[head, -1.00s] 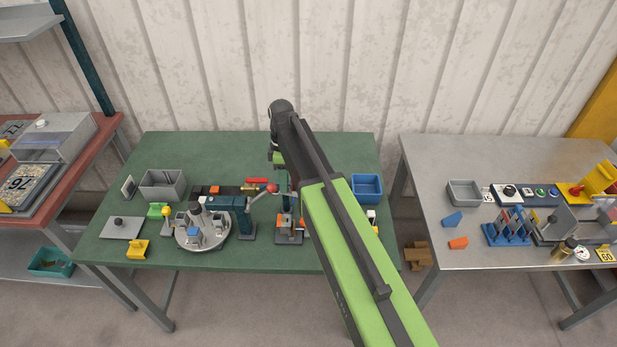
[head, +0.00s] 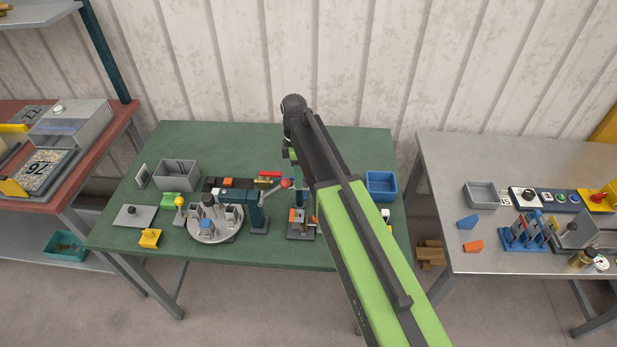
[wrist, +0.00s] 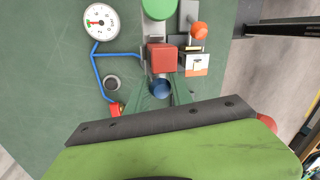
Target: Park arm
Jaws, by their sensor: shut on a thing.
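My gripper (wrist: 161,76) shows in the wrist view, its two narrow fingers converging at a red block (wrist: 163,57). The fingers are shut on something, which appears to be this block. A dark blue round thing (wrist: 160,89) shows between the fingers; its contact with them is unclear. In the head view my arm reaches over the green bench, with its dark wrist high near the back edge. The fingertips and the red block are hard to make out there.
The green bench (head: 270,143) holds a round grey fixture (head: 215,236), a grey bin (head: 177,173) and a blue bin (head: 381,184). A white gauge (wrist: 101,21) with blue piping shows in the wrist view. A metal table (head: 455,163) stands right, a red-topped one (head: 105,120) left.

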